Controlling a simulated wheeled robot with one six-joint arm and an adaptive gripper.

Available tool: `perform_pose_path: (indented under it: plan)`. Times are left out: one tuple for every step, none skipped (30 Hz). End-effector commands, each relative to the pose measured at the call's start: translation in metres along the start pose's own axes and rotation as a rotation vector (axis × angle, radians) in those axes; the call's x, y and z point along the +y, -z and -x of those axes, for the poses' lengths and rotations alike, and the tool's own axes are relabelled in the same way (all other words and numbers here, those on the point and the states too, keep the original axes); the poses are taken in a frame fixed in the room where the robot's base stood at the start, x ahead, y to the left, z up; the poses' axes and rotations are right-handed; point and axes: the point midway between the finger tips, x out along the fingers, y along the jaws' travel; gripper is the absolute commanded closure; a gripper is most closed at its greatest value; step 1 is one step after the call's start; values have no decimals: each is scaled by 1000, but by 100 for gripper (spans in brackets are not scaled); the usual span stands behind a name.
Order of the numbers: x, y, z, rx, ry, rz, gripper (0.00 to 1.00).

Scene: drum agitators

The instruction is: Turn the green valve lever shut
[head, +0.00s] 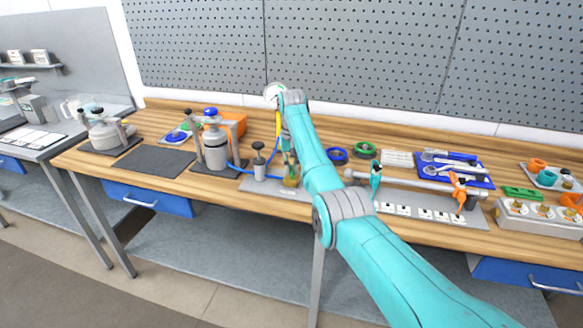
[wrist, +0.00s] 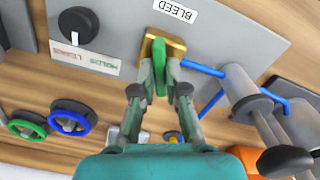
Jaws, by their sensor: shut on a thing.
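The green valve lever (wrist: 159,62) sits on a small brass valve body (wrist: 176,50) on a grey plate, by a label reading BLEED. In the wrist view the lever lies across the line of the blue tube that meets the valve's side. My gripper (wrist: 158,76) has its two fingers on either side of the lever and is shut on it. In the head view the brass valve (head: 291,181) shows below my gripper (head: 288,160), and my arm and fingers largely hide the lever.
A blue tube (wrist: 203,71) runs from the valve to a grey pump cylinder (wrist: 243,84). A black knob (wrist: 77,25) with LEAKS and HOLDS labels is close by.

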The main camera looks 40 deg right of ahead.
Motion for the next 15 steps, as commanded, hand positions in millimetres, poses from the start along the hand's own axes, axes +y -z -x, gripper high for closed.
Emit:
perform_pose_path:
  plan:
    - [0,0,0,0,0,-41,100]
    - [0,0,0,1,0,-65,100]
    - [0,0,0,1,0,-98,100]
    - [0,0,0,1,0,-121,100]
    - [0,0,0,1,0,-143,100]
    - [0,0,0,1,0,-172,100]
    - [0,0,0,1,0,-192,100]
    - [0,0,0,1,0,-211,100]
    - [0,0,0,1,0,-235,100]
    - [0,0,0,1,0,-252,100]
    - [0,0,0,1,0,-267,100]
    - [0,0,0,1,0,-287,100]
    - [0,0,0,1,0,-299,100]
    - [0,0,0,1,0,-311,100]
    - [0,0,0,1,0,-325,100]
